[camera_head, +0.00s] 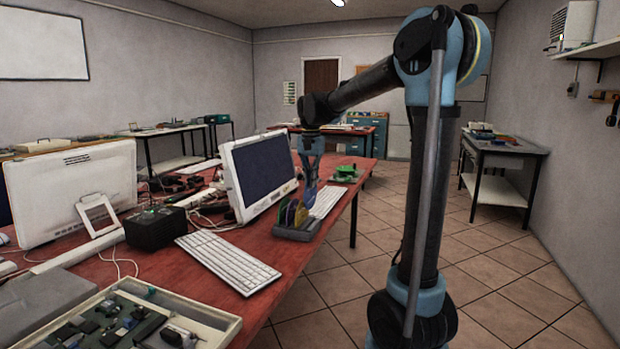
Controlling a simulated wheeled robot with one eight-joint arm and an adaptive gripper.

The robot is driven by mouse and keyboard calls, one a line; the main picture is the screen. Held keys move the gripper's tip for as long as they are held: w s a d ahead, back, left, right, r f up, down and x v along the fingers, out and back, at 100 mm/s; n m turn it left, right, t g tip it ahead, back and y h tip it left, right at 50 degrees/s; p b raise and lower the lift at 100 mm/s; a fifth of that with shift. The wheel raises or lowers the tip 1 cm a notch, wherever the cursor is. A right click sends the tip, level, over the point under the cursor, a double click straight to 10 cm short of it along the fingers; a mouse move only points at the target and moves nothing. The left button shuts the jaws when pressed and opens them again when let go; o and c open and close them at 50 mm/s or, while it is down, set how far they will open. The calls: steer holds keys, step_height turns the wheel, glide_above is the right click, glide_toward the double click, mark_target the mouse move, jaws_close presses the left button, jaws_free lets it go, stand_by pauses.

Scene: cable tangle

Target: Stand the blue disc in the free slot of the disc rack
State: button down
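The disc rack (297,233) is a low grey block near the right edge of the red table. Several discs stand in it, with green, yellow and purple showing. The free slot cannot be made out from this angle.
A monitor (262,172) stands close to the left of the rack. A white keyboard (228,262) lies in front of it, and another keyboard (328,201) lies behind. A parts tray (222,325) is at the near end. A green object (347,174) sits farther back.

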mark_target(311, 201)
steer(key=shift+f, duration=4.3)
steer(key=c, duration=1.7)
jaws_free()
steer(key=shift+r, duration=0.1)
step_height(311, 201, up, 12)
steer(key=shift+d+f, duration=0.1)
steer(key=shift+f, duration=0.05)
